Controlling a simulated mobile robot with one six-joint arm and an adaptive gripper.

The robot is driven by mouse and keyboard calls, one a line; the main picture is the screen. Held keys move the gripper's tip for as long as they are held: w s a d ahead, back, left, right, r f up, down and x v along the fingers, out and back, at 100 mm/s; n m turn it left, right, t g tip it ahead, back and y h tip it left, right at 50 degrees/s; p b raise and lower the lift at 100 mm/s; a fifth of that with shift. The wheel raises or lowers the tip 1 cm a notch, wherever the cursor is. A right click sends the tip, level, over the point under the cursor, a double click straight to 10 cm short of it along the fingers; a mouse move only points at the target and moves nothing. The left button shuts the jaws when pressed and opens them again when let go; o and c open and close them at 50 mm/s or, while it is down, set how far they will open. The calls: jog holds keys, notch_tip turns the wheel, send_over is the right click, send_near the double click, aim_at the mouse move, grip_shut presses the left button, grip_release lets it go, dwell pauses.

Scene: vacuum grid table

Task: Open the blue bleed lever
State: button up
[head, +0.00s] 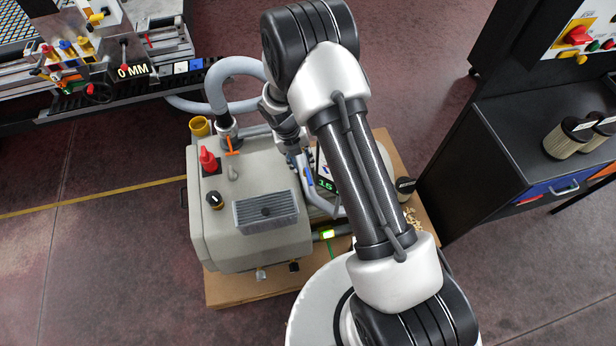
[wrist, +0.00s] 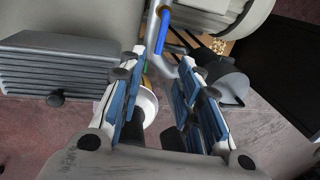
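The blue bleed lever (wrist: 171,30) is a short blue handle at the top middle of the wrist view, beside a grey pipe (wrist: 154,35). My gripper (wrist: 160,62) is open, with its two blue-padded fingers apart and nothing held between them. The lever lies ahead of the fingertips, roughly in line with the gap. I cannot tell how far off it is, and no contact shows. In the head view my gripper points down at the right side of the grey vacuum unit (head: 262,240). A small blue strip shows there, but I cannot tell whether it is lever or finger pad.
The unit carries a red knob (head: 208,160), an orange handle (head: 231,146), a black knob (head: 215,200) and a grey ribbed block (head: 266,211). A grey hose (head: 215,92) rises behind. A dark cabinet (head: 500,150) with filters stands at right.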

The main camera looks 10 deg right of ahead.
aim_at(309, 179)
jog(key=f+b, duration=0.1)
jog(key=f, duration=0.2)
jog(key=d+f+b, duration=0.1)
jog(key=f, duration=0.3)
jog(key=d+f+b, duration=0.1)
jog(key=f, duration=0.3)
jog(key=shift+d+f, duration=0.15)
jog(key=shift+f, duration=0.05)
grip_shut()
dwell(0.3)
